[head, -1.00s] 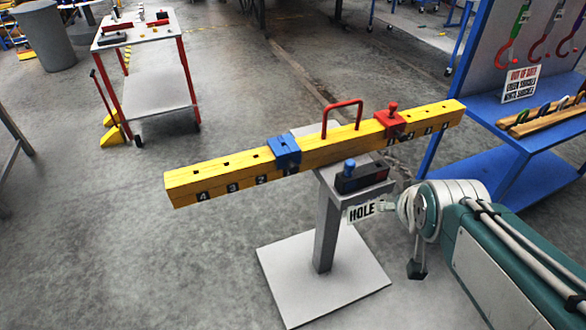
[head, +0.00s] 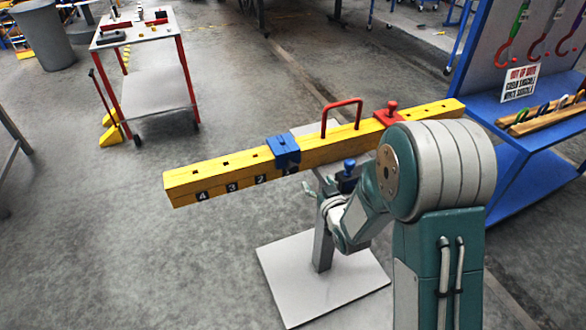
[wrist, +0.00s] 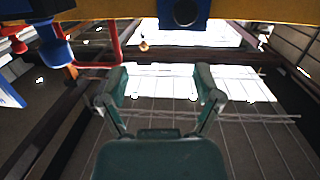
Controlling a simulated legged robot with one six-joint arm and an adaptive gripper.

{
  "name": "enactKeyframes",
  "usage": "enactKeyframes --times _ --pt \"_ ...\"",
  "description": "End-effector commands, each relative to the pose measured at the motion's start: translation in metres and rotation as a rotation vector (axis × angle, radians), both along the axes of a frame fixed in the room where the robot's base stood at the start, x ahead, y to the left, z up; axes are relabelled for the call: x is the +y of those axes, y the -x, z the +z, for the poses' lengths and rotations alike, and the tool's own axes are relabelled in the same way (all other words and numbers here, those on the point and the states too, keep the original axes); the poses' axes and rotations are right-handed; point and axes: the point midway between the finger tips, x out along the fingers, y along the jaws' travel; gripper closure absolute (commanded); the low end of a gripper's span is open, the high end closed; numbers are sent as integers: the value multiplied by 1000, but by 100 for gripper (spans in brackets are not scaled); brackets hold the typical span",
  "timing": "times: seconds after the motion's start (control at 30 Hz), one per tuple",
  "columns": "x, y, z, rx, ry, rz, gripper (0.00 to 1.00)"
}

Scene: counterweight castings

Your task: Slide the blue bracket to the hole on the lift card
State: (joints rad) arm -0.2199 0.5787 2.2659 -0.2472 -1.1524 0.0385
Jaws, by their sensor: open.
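The blue bracket (head: 285,152) sits around the yellow beam (head: 215,180), just right of the label 2. It also shows at the top of the wrist view (wrist: 170,12), with a dark round knob or opening on its face. My gripper (head: 316,192) is below and right of the bracket, apart from it and the beam. In the wrist view my gripper (wrist: 160,76) has its fingers spread, with nothing between them. My arm hides the HOLE card seen earlier, so its wording cannot be read now.
A red handle (head: 342,108) and a red bracket (head: 388,113) stand on the beam. A blue knob (head: 349,164) on a dark block is close to my gripper. The post's base plate (head: 300,285) is below. A blue rack (head: 530,150) is at right.

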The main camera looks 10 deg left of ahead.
Motion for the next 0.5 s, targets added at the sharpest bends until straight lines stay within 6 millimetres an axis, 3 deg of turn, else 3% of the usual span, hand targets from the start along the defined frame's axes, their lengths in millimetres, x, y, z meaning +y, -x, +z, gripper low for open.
enactKeyframes --times 0.03,0.2,0.37,0.5 --pt "8 3 -14 -17 -20 23 17" --pt "21 10 -33 -82 -77 66 17" --pt "25 9 -35 -101 -92 76 17" --pt "34 -6 -34 -103 -92 76 17"
